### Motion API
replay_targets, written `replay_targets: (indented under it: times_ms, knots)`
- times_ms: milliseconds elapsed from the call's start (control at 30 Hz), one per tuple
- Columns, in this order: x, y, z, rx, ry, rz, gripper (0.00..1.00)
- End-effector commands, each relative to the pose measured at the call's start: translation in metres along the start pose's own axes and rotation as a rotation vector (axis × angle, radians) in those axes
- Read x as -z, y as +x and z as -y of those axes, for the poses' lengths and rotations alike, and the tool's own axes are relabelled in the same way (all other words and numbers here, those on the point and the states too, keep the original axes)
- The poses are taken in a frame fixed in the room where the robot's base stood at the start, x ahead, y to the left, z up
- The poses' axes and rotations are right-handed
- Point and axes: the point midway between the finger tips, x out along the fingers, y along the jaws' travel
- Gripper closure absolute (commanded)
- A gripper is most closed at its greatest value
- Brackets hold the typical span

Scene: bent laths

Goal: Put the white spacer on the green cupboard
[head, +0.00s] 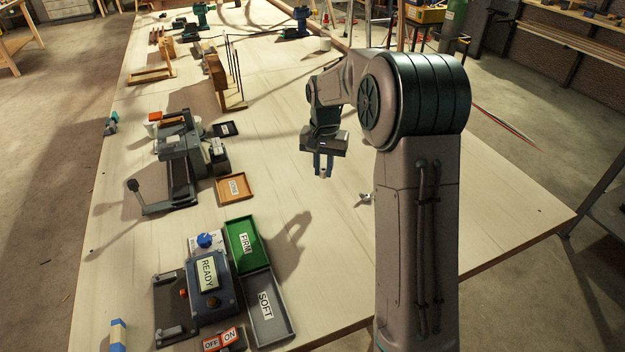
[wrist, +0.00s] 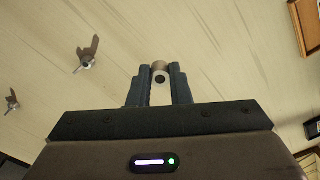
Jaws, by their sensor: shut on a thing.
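My gripper (head: 323,173) is above the middle of the pale table, right of the labelled trays. It is shut on a small pale cylinder with a dark hole in its end (wrist: 160,77), which looks like the white spacer. In the head view only a small pale bit shows between the fingertips. I cannot make out a green cupboard in either view. The one clear green thing on the near table is a shallow tray labelled FIRM (head: 231,230), left of and nearer than my gripper.
A grey tray labelled SOFT (head: 283,318) adjoins the green one, beside a box reading READY (head: 191,296). An orange-brown tray (head: 222,194) lies farther back. Wing-nut-like parts (wrist: 88,55) lie on the table. The table right of the trays is mostly clear.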

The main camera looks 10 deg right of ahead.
Motion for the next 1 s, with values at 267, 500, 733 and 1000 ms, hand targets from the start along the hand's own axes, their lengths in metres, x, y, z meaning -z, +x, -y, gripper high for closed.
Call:
replay_targets:
  times_ms: [267, 500, 733, 1000]
  knots:
    - [-0.002, 0.020, 0.034, 0.000, 0.001, 0.000, 1.00]
    - [-0.003, 0.051, 0.034, -0.002, 0.001, 0.002, 1.00]
    - [-0.002, 0.061, 0.035, 0.000, 0.001, -0.002, 1.00]
    - [-0.003, 0.066, 0.035, 0.000, 0.000, -0.001, 1.00]
